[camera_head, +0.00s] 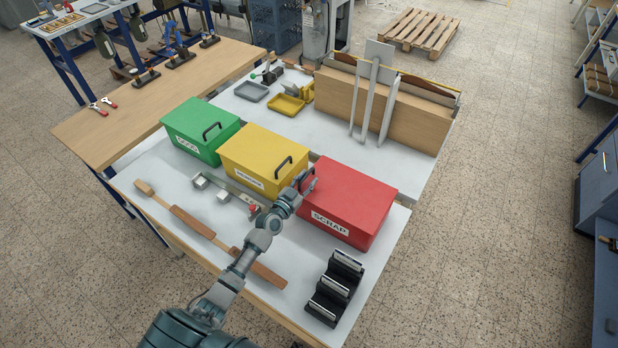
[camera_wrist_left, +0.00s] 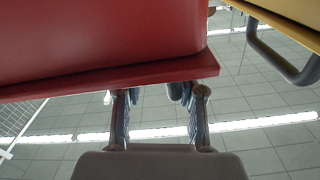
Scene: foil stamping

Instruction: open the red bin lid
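The red bin (camera_head: 345,203), labelled SCRAP, stands at the right end of the row of bins, and its lid looks closed. My left gripper (camera_head: 306,183) is at the bin's left side, at the lid's edge by the yellow bin. It covers that area, so I cannot make out the red lid's handle clearly. In the left wrist view the red lid's edge (camera_wrist_left: 110,82) crosses just beyond my left gripper (camera_wrist_left: 158,100). Its two fingers are spread apart, with no clear object held between them. My right gripper is not in view.
The yellow bin (camera_head: 262,157) with a dark handle is close on the left, and the green bin (camera_head: 200,130) is beyond it. A black stepped holder (camera_head: 335,288) stands in front of the red bin. Wooden strips (camera_head: 192,221) lie along the table's front.

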